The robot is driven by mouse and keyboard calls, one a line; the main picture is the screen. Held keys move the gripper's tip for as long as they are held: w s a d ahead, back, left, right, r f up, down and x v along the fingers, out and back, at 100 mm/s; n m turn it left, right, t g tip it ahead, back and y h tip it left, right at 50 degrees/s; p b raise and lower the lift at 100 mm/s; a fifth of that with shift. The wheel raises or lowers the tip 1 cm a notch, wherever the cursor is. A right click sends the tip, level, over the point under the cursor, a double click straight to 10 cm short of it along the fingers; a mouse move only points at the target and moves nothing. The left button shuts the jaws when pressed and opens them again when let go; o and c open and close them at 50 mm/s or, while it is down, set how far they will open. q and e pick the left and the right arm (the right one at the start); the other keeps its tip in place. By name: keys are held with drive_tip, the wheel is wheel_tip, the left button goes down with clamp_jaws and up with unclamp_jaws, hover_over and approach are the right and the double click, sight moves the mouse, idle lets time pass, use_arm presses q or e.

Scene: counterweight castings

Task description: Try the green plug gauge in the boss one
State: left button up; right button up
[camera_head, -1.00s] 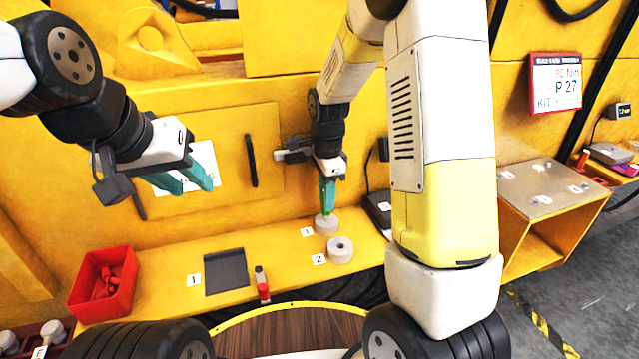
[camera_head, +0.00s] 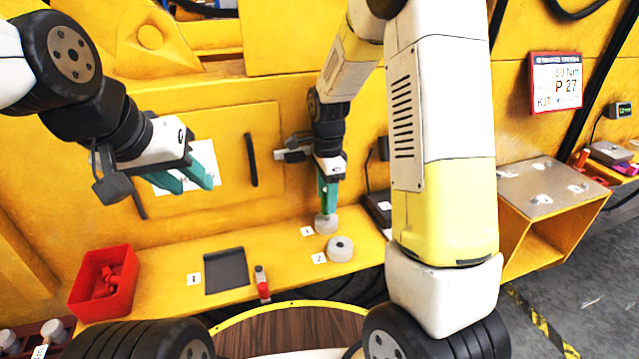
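Boss one (camera_head: 326,225) is a grey round casting on the yellow ledge beside a small number label. My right gripper (camera_head: 328,207) points straight down over it, fingertips at or just above its top. The teal fingers look close together; whether they are shut, and on what, I cannot tell. I cannot make out the green plug gauge apart from the fingers; anything between them is hidden. Boss two (camera_head: 340,249), grey with a dark hole in its top, stands in front and slightly right. My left gripper (camera_head: 196,184) is open and empty, in the air over the ledge's left part.
A red bin (camera_head: 104,288) with red pieces stands at the ledge's left end. A dark pad (camera_head: 226,271) lies beside a label. A small red-and-grey piece (camera_head: 262,287) stands at the front edge. A dark box (camera_head: 378,208) sits right of the bosses.

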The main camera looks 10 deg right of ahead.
wheel_tip(320, 180, up, 20)
idle(1.1)
drive_tip(key=shift+f, duration=0.15)
idle(1.6)
